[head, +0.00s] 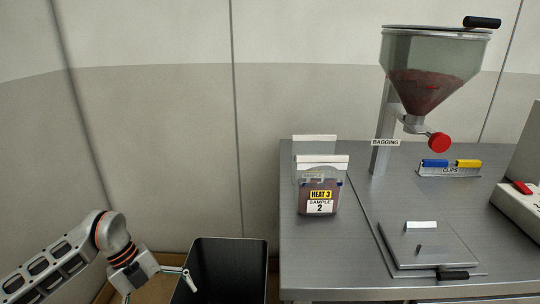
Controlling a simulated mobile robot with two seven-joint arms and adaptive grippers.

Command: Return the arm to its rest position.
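My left gripper (160,292) is at the lower left, its arm coming in from the left. It points down beside the black bin (228,270), with one finger at the bin's left rim. Its fingers look spread apart, with nothing seen between them; its lower end is near the picture's bottom edge. My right gripper is not in view.
A steel table (345,255) fills the right. It bears a bag (319,190) labelled "HEAT 3 SAMPLE 2", a hopper (432,65) with reddish material and red knob, a clips holder (449,170), a flat plate (430,245), and a grey machine (522,205) at the right edge.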

